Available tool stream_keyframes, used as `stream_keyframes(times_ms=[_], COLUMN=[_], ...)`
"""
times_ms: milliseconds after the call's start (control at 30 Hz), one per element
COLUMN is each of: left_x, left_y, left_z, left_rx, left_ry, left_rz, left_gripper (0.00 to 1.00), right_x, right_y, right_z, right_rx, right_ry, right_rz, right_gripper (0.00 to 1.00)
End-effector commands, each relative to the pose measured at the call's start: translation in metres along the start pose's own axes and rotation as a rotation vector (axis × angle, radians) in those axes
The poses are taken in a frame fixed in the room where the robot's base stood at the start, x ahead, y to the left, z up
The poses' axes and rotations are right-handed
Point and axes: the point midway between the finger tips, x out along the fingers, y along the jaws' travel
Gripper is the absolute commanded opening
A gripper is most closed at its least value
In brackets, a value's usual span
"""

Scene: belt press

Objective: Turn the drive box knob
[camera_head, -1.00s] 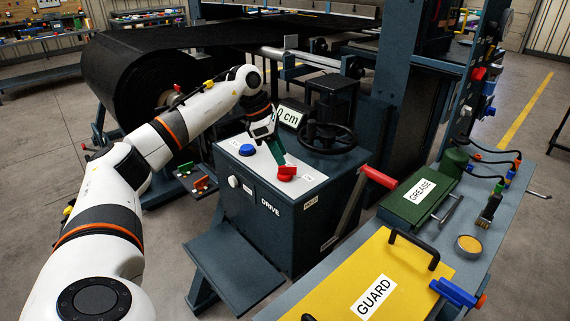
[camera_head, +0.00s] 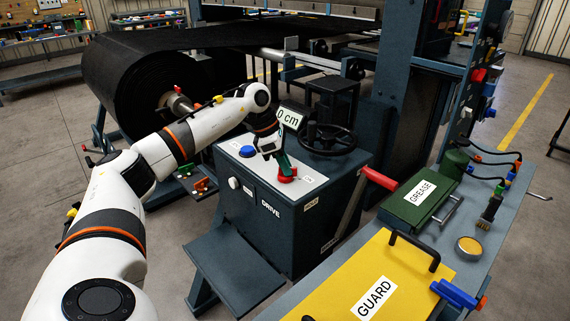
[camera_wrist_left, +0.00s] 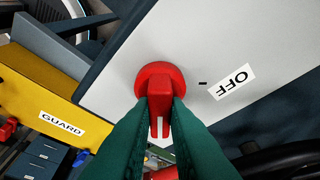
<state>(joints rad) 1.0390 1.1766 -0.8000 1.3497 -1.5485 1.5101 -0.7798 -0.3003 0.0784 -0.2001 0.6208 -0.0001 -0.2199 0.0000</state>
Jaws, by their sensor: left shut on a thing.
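The drive box (camera_head: 265,215) is a dark blue cabinet with a light top panel. Its red knob (camera_head: 287,180) sits on the panel's right part, and shows from close up in the left wrist view (camera_wrist_left: 160,82). My left gripper (camera_head: 284,167) reaches down from above. Its green fingers, seen in the left wrist view (camera_wrist_left: 160,125), are shut on the knob's red grip bar, one on each side. An OFF label (camera_wrist_left: 232,82) lies right of the knob in that view, beside a small black mark. My right gripper is not in view.
A blue button (camera_head: 247,151) is on the same panel, left of the knob. A black handwheel (camera_head: 329,139) stands just behind. A red lever (camera_head: 378,177) sticks out at the box's right. The yellow guard plate (camera_head: 400,270) and green grease box (camera_head: 420,198) lie right.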

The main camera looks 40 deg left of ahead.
Motion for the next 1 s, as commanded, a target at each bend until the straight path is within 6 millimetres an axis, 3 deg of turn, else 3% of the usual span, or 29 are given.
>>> stream_keyframes(times_ms=[367,1000], left_x=[-0.002,-0.001], left_y=[0.0,0.001], left_z=[0.0,-0.001], left_rx=[-0.108,-0.641], left_ry=[-0.001,0.001], left_rz=[-0.046,-0.268], left_gripper=[0.0,0.0], right_x=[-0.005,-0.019], right_y=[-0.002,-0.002], right_z=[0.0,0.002], right_rx=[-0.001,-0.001], right_ry=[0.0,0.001], right_rz=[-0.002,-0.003], right_gripper=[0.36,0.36])
